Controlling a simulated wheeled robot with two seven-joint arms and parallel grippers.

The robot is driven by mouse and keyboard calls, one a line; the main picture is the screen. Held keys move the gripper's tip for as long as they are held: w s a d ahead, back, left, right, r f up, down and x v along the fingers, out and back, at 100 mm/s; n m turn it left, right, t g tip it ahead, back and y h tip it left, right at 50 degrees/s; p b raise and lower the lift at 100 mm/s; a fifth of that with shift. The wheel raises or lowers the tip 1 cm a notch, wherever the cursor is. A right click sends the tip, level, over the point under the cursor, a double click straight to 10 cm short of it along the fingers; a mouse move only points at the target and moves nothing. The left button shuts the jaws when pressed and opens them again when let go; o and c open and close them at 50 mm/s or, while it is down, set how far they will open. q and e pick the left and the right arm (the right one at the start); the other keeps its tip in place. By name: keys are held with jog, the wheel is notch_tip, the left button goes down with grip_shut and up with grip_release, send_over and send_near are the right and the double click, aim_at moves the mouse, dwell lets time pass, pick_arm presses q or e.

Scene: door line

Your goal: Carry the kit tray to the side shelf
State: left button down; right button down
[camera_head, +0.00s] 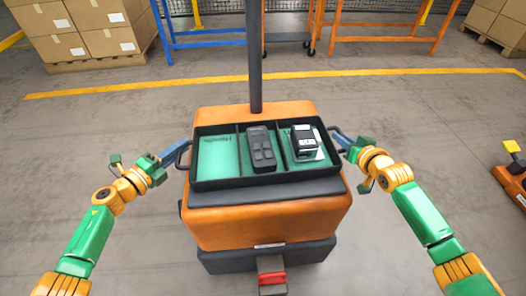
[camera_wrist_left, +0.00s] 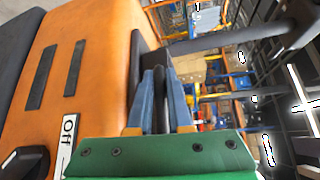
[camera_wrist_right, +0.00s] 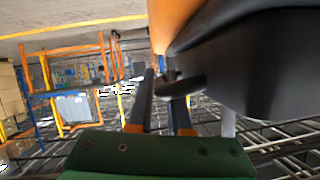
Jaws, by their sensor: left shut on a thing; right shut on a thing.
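The kit tray (camera_head: 265,181) is black with green floors and shows level in front of me in the head view. Its left compartment is empty. A dark grey keypad-like device (camera_head: 261,147) lies in the middle one, and a black and white device (camera_head: 304,142) is in the right one. My left gripper (camera_head: 177,157) is shut on the tray's left handle; the black bar shows between the fingers in the left wrist view (camera_wrist_left: 160,84). My right gripper (camera_head: 341,139) is shut on the right handle, which also shows in the right wrist view (camera_wrist_right: 180,86). The tray's underside is hidden.
Blue and orange rack frames (camera_head: 375,39) stand at the back. Stacked cartons (camera_head: 85,28) on a pallet are at back left, more cartons (camera_head: 500,20) at back right. A yellow line (camera_head: 150,85) crosses the floor. An orange object (camera_head: 512,180) stands at the right edge. Floor between is clear.

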jog(key=shift+r, duration=0.1)
